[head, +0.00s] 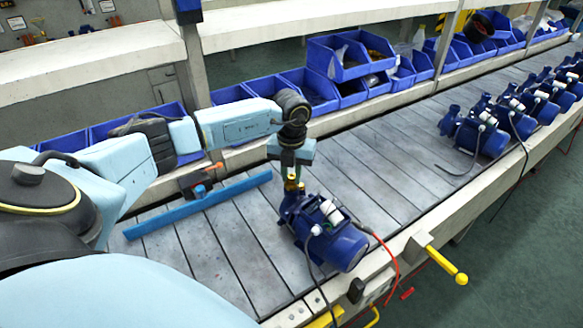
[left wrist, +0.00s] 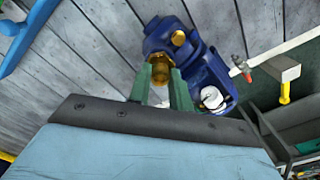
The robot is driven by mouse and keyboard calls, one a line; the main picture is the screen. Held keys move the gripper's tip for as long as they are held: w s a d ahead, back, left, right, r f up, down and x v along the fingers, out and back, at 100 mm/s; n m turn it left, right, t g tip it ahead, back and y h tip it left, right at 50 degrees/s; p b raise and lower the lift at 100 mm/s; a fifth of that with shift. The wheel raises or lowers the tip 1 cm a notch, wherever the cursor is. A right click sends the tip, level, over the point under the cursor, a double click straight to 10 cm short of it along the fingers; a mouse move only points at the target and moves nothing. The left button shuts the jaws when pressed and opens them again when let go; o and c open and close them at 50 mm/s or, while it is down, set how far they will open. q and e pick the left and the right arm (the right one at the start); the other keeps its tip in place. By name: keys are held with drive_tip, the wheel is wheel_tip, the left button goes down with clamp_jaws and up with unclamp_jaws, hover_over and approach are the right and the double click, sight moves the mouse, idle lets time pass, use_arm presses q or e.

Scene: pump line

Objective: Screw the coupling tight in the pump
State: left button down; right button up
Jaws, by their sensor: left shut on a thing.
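The blue pump (head: 330,238) stands on the grey slatted line near the front edge, below my left gripper. The brass coupling (head: 292,184) shows at the top of the pump's port, directly under the fingers. My left gripper (head: 290,176) points down and is shut on the coupling. In the left wrist view the green fingers (left wrist: 161,80) close around the brass coupling (left wrist: 161,66), next to the blue pump (left wrist: 205,75). The fingers hide part of the coupling, so I cannot tell how deep it sits in the port. My right gripper is out of view.
A blue bar (head: 200,205) lies on the slats left of the pump, with a small orange and black tool (head: 197,183) beside it. Several more blue pumps (head: 480,132) stand further right. Blue bins (head: 310,88) line the back. A yellow lever (head: 447,265) sticks out at the front edge.

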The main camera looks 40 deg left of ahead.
use_arm(q)
drive_tip(key=m, duration=0.3)
drive_tip(key=shift+f+b, duration=0.1)
drive_tip(key=shift+b, duration=0.3)
drive_tip(key=m+b, duration=0.1)
drive_tip(key=m, duration=0.2)
drive_tip(key=m+b, duration=0.1)
drive_tip(key=m, duration=0.1)
drive_tip(key=shift+f+m, duration=0.1)
drive_tip(key=shift+m, duration=0.9)
